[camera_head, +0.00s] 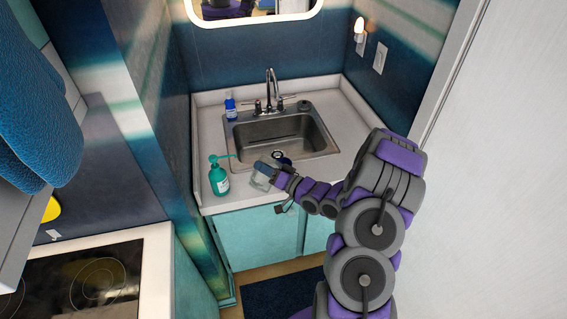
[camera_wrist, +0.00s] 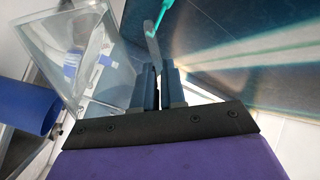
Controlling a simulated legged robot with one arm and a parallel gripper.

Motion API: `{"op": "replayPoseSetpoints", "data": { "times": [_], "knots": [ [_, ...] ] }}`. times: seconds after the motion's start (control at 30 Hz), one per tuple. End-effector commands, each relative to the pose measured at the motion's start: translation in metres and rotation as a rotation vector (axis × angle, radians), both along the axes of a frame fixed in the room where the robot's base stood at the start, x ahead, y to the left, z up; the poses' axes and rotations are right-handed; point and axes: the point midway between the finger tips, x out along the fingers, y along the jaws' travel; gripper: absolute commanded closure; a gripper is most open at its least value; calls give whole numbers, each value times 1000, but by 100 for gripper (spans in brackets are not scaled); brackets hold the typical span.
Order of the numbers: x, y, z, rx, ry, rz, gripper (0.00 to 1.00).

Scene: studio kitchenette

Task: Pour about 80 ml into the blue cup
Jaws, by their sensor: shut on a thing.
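My gripper (camera_head: 279,179) is shut on a clear, see-through jug (camera_head: 262,174) at the counter's front edge. In the wrist view my gripper's fingers (camera_wrist: 157,78) are close together, and the jug (camera_wrist: 62,25) fills the upper left, looking tilted. The blue cup (camera_wrist: 28,105) is at the left edge of the wrist view, partly cut off, near the jug's lower left side. In the head view a small dark blue shape (camera_head: 285,161) beside my gripper seems to be the cup, mostly hidden. I cannot make out any liquid or its level.
A green pump bottle (camera_head: 218,176) stands on the counter just left of the jug. The sink (camera_head: 300,138) with its tap (camera_head: 270,88) lies behind. A small blue-and-white bottle (camera_head: 230,106) is at the back left. A cooktop (camera_head: 85,280) is at lower left.

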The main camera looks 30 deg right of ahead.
Motion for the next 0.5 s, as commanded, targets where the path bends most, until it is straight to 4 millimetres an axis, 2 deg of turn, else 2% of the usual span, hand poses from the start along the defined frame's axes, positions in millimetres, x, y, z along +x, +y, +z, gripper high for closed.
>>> {"op": "replayPoseSetpoints", "data": {
  "times": [0.5],
  "knots": [
    [3,-7,5,88,39,-1,100]
  ]
}}
